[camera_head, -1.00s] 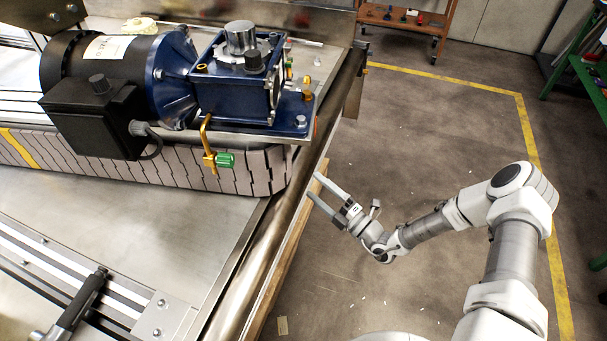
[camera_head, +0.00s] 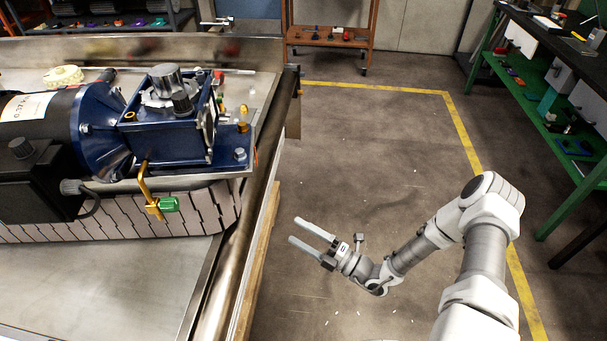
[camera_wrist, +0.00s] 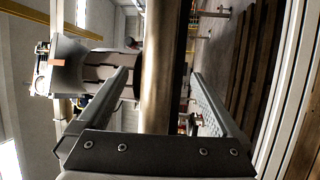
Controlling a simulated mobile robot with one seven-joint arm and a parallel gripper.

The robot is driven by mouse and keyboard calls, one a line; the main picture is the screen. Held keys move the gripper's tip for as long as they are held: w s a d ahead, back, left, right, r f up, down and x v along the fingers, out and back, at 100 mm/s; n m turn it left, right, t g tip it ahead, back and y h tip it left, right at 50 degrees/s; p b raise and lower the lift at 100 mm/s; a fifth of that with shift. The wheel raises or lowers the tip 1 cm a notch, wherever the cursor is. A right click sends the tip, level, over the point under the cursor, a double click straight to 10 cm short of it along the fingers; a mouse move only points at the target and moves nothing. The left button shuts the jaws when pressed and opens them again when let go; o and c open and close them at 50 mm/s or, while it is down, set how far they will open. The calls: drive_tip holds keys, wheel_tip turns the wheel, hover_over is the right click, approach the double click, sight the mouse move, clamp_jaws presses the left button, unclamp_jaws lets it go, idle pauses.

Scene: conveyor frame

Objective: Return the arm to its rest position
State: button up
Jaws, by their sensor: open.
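My gripper (camera_head: 306,238) is open and empty in the head view. It is held out over the floor, just right of the conveyor frame's edge, with its two fingers pointing left and apart. My arm bends from the lower right to the gripper. In the wrist view my gripper (camera_wrist: 162,78) shows two separate fingers with nothing between them in its grasp. The conveyor frame's rounded metal edge (camera_wrist: 160,75) shows behind the gap between the fingers.
An orange cart (camera_head: 330,38) stands at the back. A green workbench (camera_head: 545,110) is at the right. Floor between them is clear.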

drive_tip(key=shift+r, duration=0.1)
drive_tip(key=s+r+n+g+h, duration=0.1)
drive_tip(key=s+r+n+g, duration=0.1)
drive_tip(key=r+n+g, duration=0.55)
drive_tip(key=s+r+n+g+h, duration=0.1)
drive_tip(key=s+r+n+g, duration=0.3)
drive_tip(key=n, duration=0.6)
drive_tip(key=s+d+r+n+t+h, duration=0.35)
drive_tip(key=d+r+n+h, duration=0.2)
drive_tip(key=r+n, duration=0.25)
drive_tip(key=s+d+r+n+t+h, duration=0.2)
drive_tip(key=s+d+r+n+h, duration=0.35)
drive_tip(key=r+n, duration=0.3)
drive_tip(key=s+d+r+n+t+h, duration=0.35)
drive_tip(key=d+r+n+h, duration=0.2)
drive_tip(key=r+n, duration=0.25)
wheel_tip(320, 180, up, 13)
drive_tip(key=p, duration=1.3)
drive_tip(key=shift+s+g+y, duration=0.15)
drive_tip(key=shift+g+y, duration=0.2)
drive_tip(key=shift+g, duration=0.1)
drive_tip(key=shift+a+n, duration=0.1)
drive_tip(key=shift+n, duration=0.2)
